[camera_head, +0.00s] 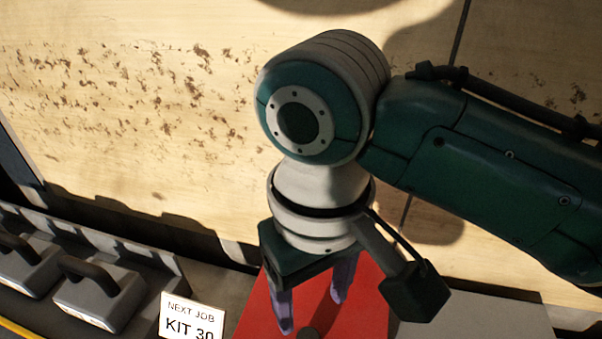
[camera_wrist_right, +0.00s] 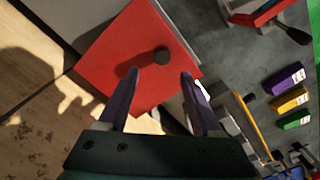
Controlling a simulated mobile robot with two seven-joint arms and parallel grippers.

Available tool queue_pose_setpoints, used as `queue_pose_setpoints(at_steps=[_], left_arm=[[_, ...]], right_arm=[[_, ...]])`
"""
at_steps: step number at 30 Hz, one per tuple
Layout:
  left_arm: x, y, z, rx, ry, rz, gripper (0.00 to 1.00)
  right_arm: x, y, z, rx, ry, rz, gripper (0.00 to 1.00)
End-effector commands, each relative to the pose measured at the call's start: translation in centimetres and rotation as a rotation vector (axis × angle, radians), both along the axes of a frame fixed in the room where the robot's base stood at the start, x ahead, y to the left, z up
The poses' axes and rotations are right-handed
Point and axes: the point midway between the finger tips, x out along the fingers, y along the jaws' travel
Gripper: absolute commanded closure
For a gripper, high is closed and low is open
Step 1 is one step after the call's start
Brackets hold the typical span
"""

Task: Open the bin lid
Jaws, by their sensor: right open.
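The bin lid is a red square panel (camera_head: 365,312) at the bottom centre of the head view, partly hidden by my right gripper. In the wrist view the fingers (camera_wrist_right: 160,73) lie either side of the knob's line, with the knob just beyond the tips and nothing held. I cannot tell their height above it. My left gripper is out of view.
Grey cases with dark handles (camera_head: 100,292) stand in a rack at lower left, beside a "NEXT JOB KIT 30" sign (camera_head: 192,318). A pale grey surface (camera_head: 475,322) adjoins the lid. The wrist view shows purple (camera_wrist_right: 284,78), yellow (camera_wrist_right: 289,100) and green (camera_wrist_right: 296,119) blocks.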

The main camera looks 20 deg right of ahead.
Motion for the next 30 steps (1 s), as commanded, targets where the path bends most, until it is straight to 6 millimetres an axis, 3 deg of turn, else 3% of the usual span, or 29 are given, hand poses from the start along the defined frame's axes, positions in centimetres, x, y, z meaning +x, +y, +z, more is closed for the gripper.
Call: queue_pose_setpoints(at_steps=[5, 16, 21, 30], left_arm=[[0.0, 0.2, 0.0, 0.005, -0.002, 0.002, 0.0], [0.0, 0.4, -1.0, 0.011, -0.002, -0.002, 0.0], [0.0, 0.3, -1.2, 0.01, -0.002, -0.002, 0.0], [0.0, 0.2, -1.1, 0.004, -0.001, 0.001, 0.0]], right_arm=[[-0.1, 0.0, -1.9, -0.003, 0.006, -0.002, 0.34], [-0.1, 0.0, -8.6, -0.003, 0.003, 0.001, 0.34], [0.0, -0.1, -9.7, -0.002, 0.002, 0.0, 0.34], [0.0, 0.0, -9.8, -0.001, 0.001, 0.001, 0.36]])
